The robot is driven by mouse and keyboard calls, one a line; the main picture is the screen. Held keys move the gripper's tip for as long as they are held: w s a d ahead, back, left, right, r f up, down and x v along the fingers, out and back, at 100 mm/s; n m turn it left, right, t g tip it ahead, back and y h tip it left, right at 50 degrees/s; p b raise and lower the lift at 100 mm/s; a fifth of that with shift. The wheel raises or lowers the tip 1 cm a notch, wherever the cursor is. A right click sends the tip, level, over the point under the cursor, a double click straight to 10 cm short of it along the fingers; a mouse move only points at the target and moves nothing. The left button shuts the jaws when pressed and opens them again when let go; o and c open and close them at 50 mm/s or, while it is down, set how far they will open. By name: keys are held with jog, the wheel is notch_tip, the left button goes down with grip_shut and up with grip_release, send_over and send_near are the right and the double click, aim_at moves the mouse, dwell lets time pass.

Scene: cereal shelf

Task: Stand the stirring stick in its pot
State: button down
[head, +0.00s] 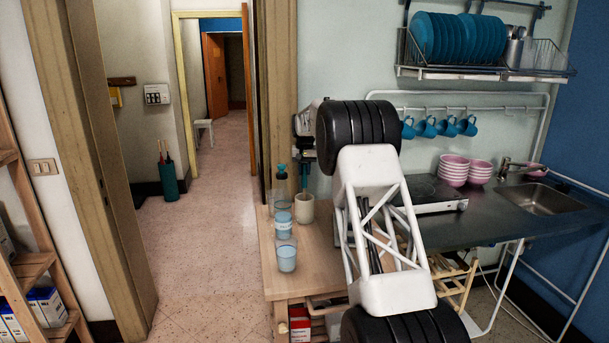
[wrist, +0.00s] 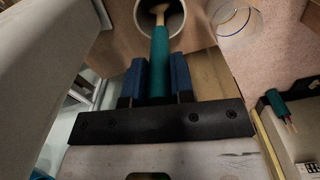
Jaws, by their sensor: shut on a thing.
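The stirring stick has a teal handle (wrist: 160,58) and a pale wooden end. My gripper (wrist: 159,82), with blue finger pads, is shut on the handle in the wrist view. The wooden end lies across the mouth of the cream pot (wrist: 181,22); I cannot tell how deep it reaches. In the head view the pot (head: 303,209) stands on the wooden counter, with my gripper (head: 304,178) just above it, partly hidden and small.
Clear glasses (head: 286,257) with bluish contents stand left and in front of the pot. A hob and sink (head: 540,198) lie to the right. The front of the wooden counter (head: 318,262) is clear.

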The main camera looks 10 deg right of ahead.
jog(key=shift+f, duration=0.95)
jog(key=c, duration=1)
grip_release()
notch_tip(320, 180, up, 12)
jog(key=shift+r, duration=0.1)
